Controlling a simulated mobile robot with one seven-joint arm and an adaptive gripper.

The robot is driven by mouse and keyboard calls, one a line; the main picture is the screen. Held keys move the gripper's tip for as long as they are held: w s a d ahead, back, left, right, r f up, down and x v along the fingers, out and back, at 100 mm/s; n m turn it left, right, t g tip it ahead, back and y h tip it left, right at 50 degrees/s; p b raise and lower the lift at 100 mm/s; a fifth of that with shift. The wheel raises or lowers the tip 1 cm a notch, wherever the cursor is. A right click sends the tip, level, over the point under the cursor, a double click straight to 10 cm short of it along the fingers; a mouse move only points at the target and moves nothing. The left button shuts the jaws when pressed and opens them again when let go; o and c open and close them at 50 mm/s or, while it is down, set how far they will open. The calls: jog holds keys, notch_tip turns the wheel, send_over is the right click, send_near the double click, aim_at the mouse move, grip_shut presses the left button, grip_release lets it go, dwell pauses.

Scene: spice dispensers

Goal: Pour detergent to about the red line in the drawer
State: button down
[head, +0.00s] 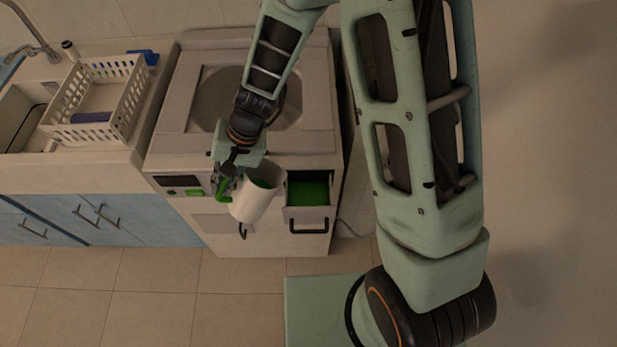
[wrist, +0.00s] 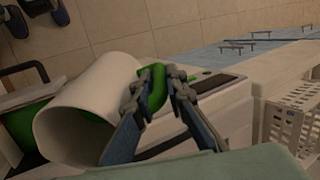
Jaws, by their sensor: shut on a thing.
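A white cup (head: 252,204) with a green handle (wrist: 154,92) is in front of the washing machine, tilted with its mouth toward the drawer. Green detergent (head: 264,183) shows inside the cup. My gripper (wrist: 160,88) is shut on the handle; in the head view my gripper (head: 228,182) is left of the cup. The open drawer (head: 308,220) is just right of the cup and shows green inside. It is partly hidden behind the cup in the wrist view. I cannot make out the red line or whether detergent is flowing.
The washing machine (head: 185,140) has a dark display (head: 178,181) on its front. A white basket (head: 128,95) stands on the counter to the left, above blue cabinets (head: 100,222). The tiled floor (head: 150,270) in front is clear.

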jog(key=shift+s+a+r+p, duration=0.1)
jog(key=shift+a+r+p, duration=0.15)
jog(key=shift+p, duration=0.15)
jog(key=shift+a+f+h, duration=0.1)
jog(key=shift+f+h, duration=0.2)
jog(key=shift+f, duration=0.1)
jog(key=shift+a+f+h, duration=0.15)
jog(key=shift+a+h, duration=0.05)
jog(key=shift+h, duration=0.1)
jog(key=shift+s+a+f+h+b, duration=0.1)
jog(key=shift+a+h+b, duration=0.2)
jog(key=shift+a, duration=0.1)
jog(key=shift+a+t+h, duration=0.25)
jog(key=shift+t+h, duration=0.05)
jog(key=shift+s+a+h, duration=0.1)
jog(key=shift+a+h, duration=0.2)
jog(key=shift+h, duration=0.1)
jog(key=shift+a+f+t+h, duration=0.15)
jog(key=shift+a+f+h, duration=0.1)
jog(key=shift+f+h, duration=0.25)
jog(key=shift+a+f+t+h, duration=0.15)
jog(key=shift+a+f+h, duration=0.1)
jog(key=shift+f+h, duration=0.2)
